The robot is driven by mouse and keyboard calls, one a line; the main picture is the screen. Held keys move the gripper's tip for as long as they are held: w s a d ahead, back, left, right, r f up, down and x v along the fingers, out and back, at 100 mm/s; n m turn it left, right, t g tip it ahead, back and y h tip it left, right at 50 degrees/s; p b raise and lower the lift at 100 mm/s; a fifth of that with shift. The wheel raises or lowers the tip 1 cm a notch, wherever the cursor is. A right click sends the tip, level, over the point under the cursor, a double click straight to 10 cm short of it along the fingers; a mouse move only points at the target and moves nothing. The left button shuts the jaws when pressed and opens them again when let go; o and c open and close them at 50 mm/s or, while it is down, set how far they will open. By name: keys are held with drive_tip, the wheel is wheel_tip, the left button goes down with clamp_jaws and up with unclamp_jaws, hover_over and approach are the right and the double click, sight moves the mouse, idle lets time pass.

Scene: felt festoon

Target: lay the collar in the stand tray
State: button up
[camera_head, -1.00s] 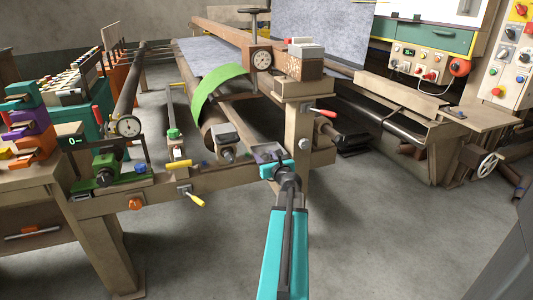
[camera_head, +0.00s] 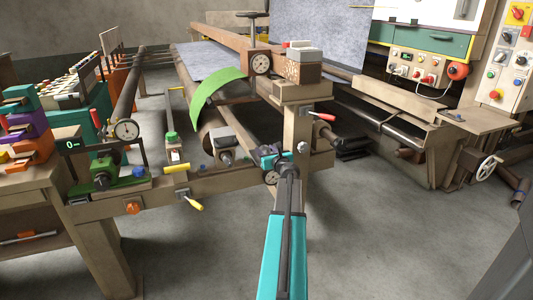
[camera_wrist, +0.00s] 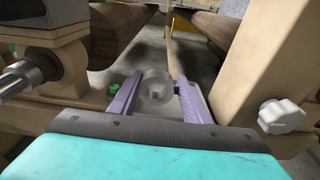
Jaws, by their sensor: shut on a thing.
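The collar (camera_wrist: 156,88) is a small grey ring with a hole in its middle, seen between my two purple fingers in the wrist view. My gripper (camera_wrist: 157,98) is shut on it. In the head view my gripper (camera_head: 267,153) is at the end of my teal arm, over the front beam of the machine frame, left of the thick post. The collar is too small to make out surely there. I cannot tell which part is the stand tray.
The post (camera_head: 296,135) with a red-handled lever (camera_head: 322,116) stands close right of my gripper. A grey clamp block (camera_head: 226,140) and roller lie to the left. A white knob (camera_wrist: 281,115) sticks out at right in the wrist view. Open floor (camera_head: 380,230) is at front right.

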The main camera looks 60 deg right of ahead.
sight(267, 152)
drive_tip(key=shift+w+d+f+b, duration=0.1)
drive_tip(key=shift+w+d, duration=0.4)
drive_tip(key=shift+d, duration=0.45)
drive_tip(key=shift+w+d+f+b, duration=0.1)
drive_tip(key=shift+w+d, duration=0.4)
drive_tip(key=shift+d, duration=0.5)
drive_tip(key=shift+w+d+f+b, duration=0.1)
drive_tip(key=shift+w+d, duration=0.4)
drive_tip(key=shift+d, duration=0.45)
drive_tip(key=shift+f+b, duration=0.6)
drive_tip(key=shift+f, duration=1.1)
drive_tip(key=shift+f, duration=0.2)
drive_tip(key=o, duration=1.1)
drive_tip(key=shift+a+r, duration=0.1)
drive_tip(key=shift+r, duration=0.1)
drive_tip(key=shift+p+v, duration=0.55)
drive_tip(key=shift+v, duration=5.4)
drive_tip(key=shift+s, duration=0.15)
